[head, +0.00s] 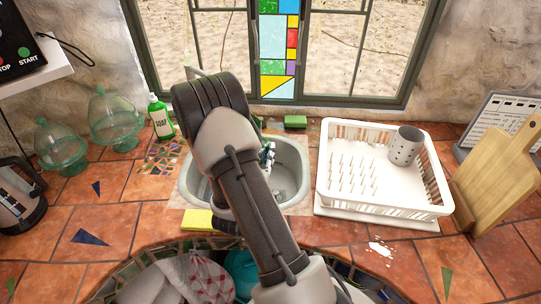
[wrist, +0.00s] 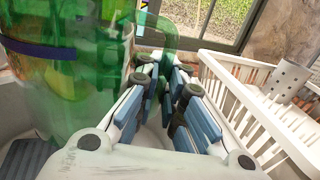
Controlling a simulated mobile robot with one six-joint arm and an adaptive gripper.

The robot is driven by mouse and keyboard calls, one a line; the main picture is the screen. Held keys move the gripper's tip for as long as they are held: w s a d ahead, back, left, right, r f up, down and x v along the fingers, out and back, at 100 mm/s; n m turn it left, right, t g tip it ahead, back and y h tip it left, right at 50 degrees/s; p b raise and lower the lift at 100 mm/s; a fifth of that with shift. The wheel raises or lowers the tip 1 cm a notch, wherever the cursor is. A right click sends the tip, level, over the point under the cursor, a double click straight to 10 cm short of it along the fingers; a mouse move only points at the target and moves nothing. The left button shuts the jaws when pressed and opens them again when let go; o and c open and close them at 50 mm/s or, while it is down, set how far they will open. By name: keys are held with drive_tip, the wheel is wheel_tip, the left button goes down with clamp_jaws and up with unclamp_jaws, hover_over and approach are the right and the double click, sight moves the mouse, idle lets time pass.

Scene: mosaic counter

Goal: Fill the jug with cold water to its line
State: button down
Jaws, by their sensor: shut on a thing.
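The jug (wrist: 65,95) is clear green and fills the left of the wrist view, with a dark blue line (wrist: 38,48) around its upper part. Its handle (wrist: 160,32) runs down between the fingers of my gripper (wrist: 163,84), which is shut on it. In the head view my gripper (head: 268,154) shows over the sink (head: 297,182), just right of my arm. My arm hides most of the sink and the jug there. I cannot tell the water level in the jug or see the tap clearly.
A white dish rack (head: 330,206) with a grey holder (head: 405,146) stands right of the sink. A green soap bottle (head: 160,118) stands left, near glass domes (head: 115,120). A yellow sponge (head: 198,220) lies at the front. A cutting board (head: 495,180) leans at right.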

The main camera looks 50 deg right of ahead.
drive_tip(key=shift+w, duration=0.15)
idle(0.4)
drive_tip(key=w+d, duration=0.1)
drive_tip(key=w, duration=0.1)
drive_tip(key=w+d, duration=0.1)
drive_tip(key=w, duration=0.1)
drive_tip(key=w+d+b, duration=0.1)
drive_tip(key=w, duration=0.2)
drive_tip(key=shift+w+d, duration=0.2)
drive_tip(key=shift+w, duration=0.2)
drive_tip(key=shift+r, duration=0.1)
idle(6.2)
